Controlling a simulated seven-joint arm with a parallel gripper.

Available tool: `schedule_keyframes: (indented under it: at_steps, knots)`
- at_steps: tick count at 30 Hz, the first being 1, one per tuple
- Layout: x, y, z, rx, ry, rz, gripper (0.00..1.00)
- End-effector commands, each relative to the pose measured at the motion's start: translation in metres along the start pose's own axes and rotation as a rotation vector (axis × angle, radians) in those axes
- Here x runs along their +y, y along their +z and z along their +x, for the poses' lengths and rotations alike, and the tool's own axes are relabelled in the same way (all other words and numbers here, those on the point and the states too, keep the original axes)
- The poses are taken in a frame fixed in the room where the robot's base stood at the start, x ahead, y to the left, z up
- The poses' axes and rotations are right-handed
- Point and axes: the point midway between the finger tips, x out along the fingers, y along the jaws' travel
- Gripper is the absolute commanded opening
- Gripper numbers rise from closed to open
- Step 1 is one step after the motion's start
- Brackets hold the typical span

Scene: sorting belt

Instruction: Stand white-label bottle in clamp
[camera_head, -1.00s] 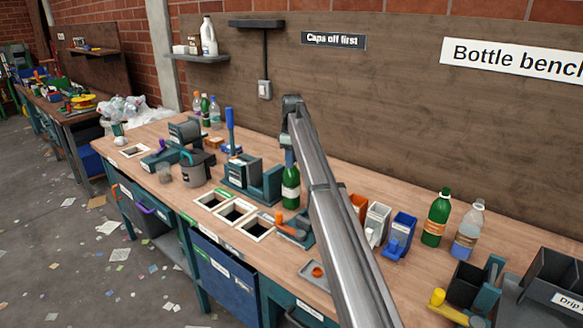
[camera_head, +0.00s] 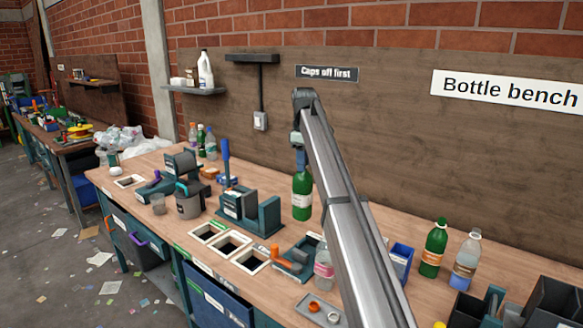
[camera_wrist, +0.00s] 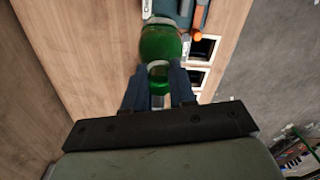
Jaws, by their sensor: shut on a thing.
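A green bottle with a white label (camera_head: 302,197) hangs upright from my gripper (camera_head: 299,158), which is shut on its neck. It looks raised above the bench. In the wrist view the green bottle (camera_wrist: 160,42) shows between and beyond the fingers of my gripper (camera_wrist: 160,85). A teal fixture with an orange handle (camera_head: 290,263), which looks like a clamp, sits on the bench below and slightly left of the bottle. Its orange handle also shows in the wrist view (camera_wrist: 197,24). My arm hides part of the bench to its right.
A clear bottle with a pink label (camera_head: 324,266) stands right of the orange-handled fixture. A teal stand (camera_head: 262,215) is left of the held bottle. Square openings (camera_head: 228,244) line the front edge. Another green bottle (camera_head: 435,248) and a clear bottle (camera_head: 466,262) stand at right.

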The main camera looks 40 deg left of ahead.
Motion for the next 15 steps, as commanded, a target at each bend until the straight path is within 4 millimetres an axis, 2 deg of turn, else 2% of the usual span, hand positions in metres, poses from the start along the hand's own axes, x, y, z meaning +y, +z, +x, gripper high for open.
schedule_keyframes:
  at_steps: [1,6,11,15]
  knots:
    - [-0.010,0.015,-0.005,0.001,0.002,0.002,0.00]
    - [-0.023,0.037,-0.016,0.000,0.000,0.003,0.00]
    - [-0.024,0.039,-0.010,0.000,-0.001,0.003,0.00]
    - [-0.023,0.039,0.002,0.000,0.000,0.003,0.00]
